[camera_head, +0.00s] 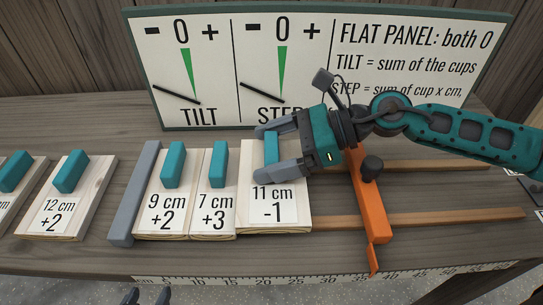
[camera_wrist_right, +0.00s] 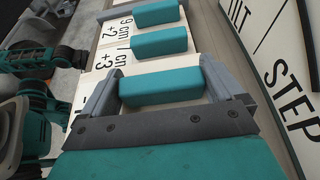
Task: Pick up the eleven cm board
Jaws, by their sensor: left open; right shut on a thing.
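The eleven cm board (camera_head: 268,232) is a pale wooden board labelled "11 cm -1" with a teal block handle (camera_head: 271,148). It lies flat at the right end of a row, beside the 7 cm board (camera_head: 213,222). My right gripper (camera_head: 262,152) is shut on its handle, one finger on each side. In the right wrist view the handle (camera_wrist_right: 160,86) sits between the two grey fingers. I cannot tell whether the board is lifted. My left gripper (camera_head: 146,296) is open and empty at the bottom edge, only its fingertips showing.
The 9 cm board (camera_head: 164,223) stands between a grey bar (camera_head: 134,195) and the 7 cm board. A 12 cm board (camera_head: 50,226) lies further left. An orange bar (camera_head: 369,205) crosses wooden rails on the right. A dial panel (camera_head: 215,60) stands behind. A ruler (camera_head: 320,281) runs along the front edge.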

